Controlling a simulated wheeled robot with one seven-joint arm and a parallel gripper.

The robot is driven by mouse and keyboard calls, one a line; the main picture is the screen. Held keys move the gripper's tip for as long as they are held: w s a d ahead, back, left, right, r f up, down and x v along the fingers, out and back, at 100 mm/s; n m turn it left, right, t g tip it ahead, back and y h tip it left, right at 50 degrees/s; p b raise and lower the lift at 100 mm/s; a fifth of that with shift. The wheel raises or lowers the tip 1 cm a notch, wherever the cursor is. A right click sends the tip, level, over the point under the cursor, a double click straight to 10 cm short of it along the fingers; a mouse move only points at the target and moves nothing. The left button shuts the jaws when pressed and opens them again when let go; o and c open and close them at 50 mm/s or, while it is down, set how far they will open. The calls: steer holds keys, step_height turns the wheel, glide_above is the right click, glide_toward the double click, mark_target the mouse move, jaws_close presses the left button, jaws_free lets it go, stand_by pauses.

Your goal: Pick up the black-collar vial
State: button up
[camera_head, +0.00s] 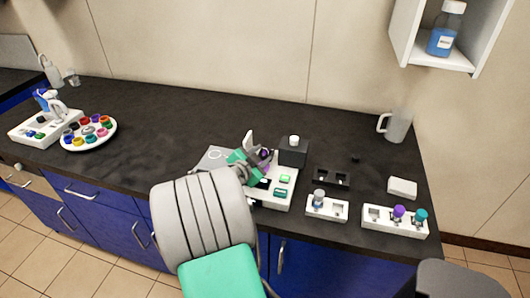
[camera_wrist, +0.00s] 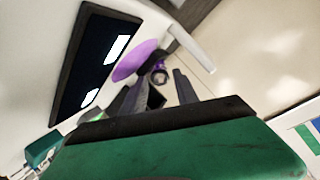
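My gripper (camera_head: 262,160) is over the white bioreactor unit (camera_head: 284,190) in the middle of the counter. In the wrist view my gripper (camera_wrist: 160,88) has its two fingers apart, with a purple disc (camera_wrist: 135,61) and a small purple-rimmed ring just beyond them. A dark shape shows between the fingers, but I cannot tell what it is. I cannot make out a black-collar vial for certain. A small black item (camera_head: 355,158) lies on the counter to the right, too small to identify.
A white rack with a grey-topped vial (camera_head: 319,198) and a rack with purple (camera_head: 399,212) and teal (camera_head: 420,215) vials stand at right. A dark holder (camera_head: 331,178) is behind them. A plate of coloured collars (camera_head: 67,146) and another white unit are at left. The counter between is clear.

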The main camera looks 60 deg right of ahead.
jaws_close()
stand_by(0.4)
steer(key=s+r+m+g+y, duration=0.15)
steer(key=s+r+y, duration=0.3)
steer(key=r, duration=0.75)
steer(key=s+a+y, duration=0.2)
steer(key=y, duration=0.1)
steer(key=n+y, duration=0.1)
steer(key=y, duration=0.4)
glide_above(267, 149)
steer(key=shift+h, duration=0.25)
steer(key=f, duration=0.5)
steer(key=shift+w+a+f, duration=0.25)
steer(key=shift+a+f, duration=0.05)
steer(key=shift+f, duration=0.05)
steer(key=shift+w+b+x, duration=0.15)
steer(key=shift+b+x, duration=0.05)
steer(key=shift+x, duration=0.65)
steer(key=shift+w+b+x, duration=0.15)
steer(key=shift+x, duration=0.75)
